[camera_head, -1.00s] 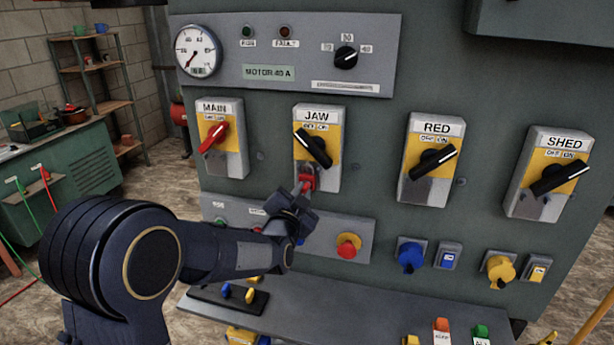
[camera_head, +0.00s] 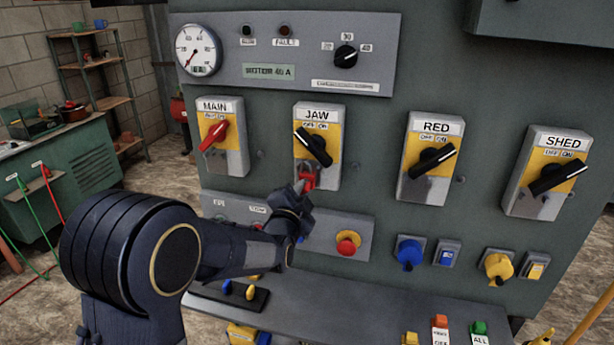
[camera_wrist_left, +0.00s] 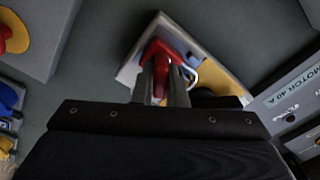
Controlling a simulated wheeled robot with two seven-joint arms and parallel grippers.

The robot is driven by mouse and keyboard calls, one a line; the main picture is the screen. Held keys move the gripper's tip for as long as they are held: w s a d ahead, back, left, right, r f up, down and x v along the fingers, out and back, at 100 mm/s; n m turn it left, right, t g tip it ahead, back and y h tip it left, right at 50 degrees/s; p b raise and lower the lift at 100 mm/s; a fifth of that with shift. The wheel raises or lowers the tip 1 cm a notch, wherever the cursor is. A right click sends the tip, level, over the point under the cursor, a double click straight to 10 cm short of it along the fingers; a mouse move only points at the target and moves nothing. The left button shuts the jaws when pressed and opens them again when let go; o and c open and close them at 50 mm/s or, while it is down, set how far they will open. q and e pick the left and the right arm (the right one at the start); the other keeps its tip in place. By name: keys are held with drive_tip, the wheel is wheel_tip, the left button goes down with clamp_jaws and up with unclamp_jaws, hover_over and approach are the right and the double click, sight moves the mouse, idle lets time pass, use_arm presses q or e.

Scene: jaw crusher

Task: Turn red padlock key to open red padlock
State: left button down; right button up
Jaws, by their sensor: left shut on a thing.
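The red padlock (camera_head: 308,178) hangs at the lower part of the JAW switch box (camera_head: 328,174), below its black handle (camera_head: 313,147). In the left wrist view the padlock (camera_wrist_left: 172,52) shows with its pale shackle to the right. My left gripper (camera_head: 303,188) is at the padlock from below. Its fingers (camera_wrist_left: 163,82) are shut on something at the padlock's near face. My right gripper is not in view.
MAIN (camera_head: 222,160), RED (camera_head: 430,180) and SHED (camera_head: 545,190) switch boxes flank the JAW box. Below are a red push button (camera_head: 347,243), a blue plug (camera_head: 409,253) and a yellow plug (camera_head: 498,268). A grey shelf (camera_head: 330,300) juts out under the panel.

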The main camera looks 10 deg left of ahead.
use_arm(q)
drive_tip(key=shift+r, duration=0.15)
drive_tip(key=c, duration=1.4)
unclamp_jaws()
drive_tip(key=shift+w, duration=0.1)
drive_tip(key=shift+o, duration=0.2)
drive_tip(key=s, duration=0.8)
drive_tip(key=shift+a, duration=0.15)
